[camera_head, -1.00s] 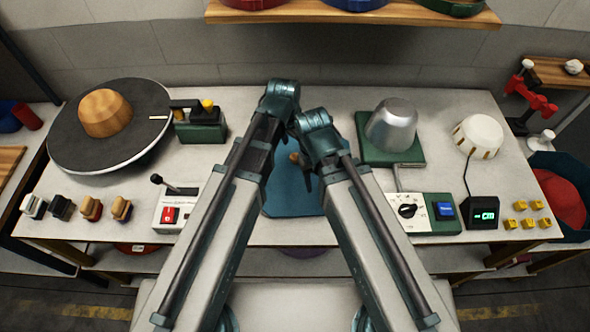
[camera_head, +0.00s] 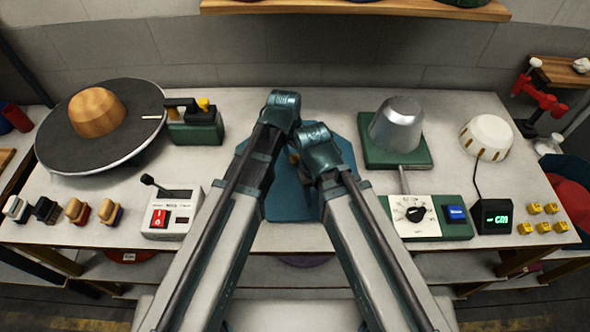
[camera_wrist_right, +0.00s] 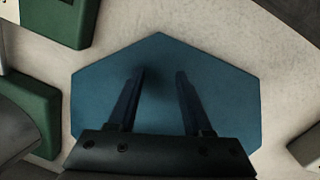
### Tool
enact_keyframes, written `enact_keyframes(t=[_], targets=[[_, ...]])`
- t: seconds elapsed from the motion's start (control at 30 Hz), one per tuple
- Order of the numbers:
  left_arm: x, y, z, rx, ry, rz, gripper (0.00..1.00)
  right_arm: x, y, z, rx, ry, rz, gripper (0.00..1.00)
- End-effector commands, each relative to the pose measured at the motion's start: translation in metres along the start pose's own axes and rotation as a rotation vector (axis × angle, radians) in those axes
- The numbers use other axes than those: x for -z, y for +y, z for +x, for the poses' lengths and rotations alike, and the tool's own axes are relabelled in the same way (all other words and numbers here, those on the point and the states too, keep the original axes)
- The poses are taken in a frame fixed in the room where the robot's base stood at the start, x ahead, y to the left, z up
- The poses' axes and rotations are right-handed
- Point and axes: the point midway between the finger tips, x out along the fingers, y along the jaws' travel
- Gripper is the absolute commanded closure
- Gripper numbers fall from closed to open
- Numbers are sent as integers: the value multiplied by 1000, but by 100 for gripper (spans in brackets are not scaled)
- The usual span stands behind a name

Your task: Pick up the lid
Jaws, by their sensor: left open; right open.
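No part is clearly marked as the lid. Two dome shapes could be it: a silver dome (camera_head: 397,124) on a green base (camera_head: 397,154), and a cream dome (camera_head: 487,136) with tan marks to its right; I cannot tell which. My left gripper (camera_head: 284,112) is over the middle of the table; its fingers are mostly hidden by the arm. My right gripper (camera_wrist_right: 158,78) is open and empty above the blue hexagonal mat (camera_wrist_right: 225,90). It also shows beside the left one in the head view (camera_head: 306,180). Both grippers are apart from the domes.
A tan hat (camera_head: 97,113) sits on a dark round turntable (camera_head: 60,145) at left. A green clamp device (camera_head: 195,128), a red-switch box (camera_head: 172,213), several brushes (camera_head: 76,211), a dial panel (camera_head: 414,214) and a display (camera_head: 495,216) stand on the table. A shelf (camera_head: 360,8) runs above the back.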

Motion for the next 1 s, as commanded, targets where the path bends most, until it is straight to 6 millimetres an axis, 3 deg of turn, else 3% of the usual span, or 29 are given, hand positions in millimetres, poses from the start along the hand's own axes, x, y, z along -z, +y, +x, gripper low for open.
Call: enact_keyframes(t=[0.17, 0.57, 1.0], targets=[[0, 0, -1, 0, 0, 0, 27, 0, 0, -1, 0, 0, 0, 50], [0, 0, -1, 0, 0, 0, 99, 0, 0, -1, 0, 0, 0, 50], [0, 0, -1, 0, 0, 0, 100, 0, 0, -1, 0, 0, 0, 50]])
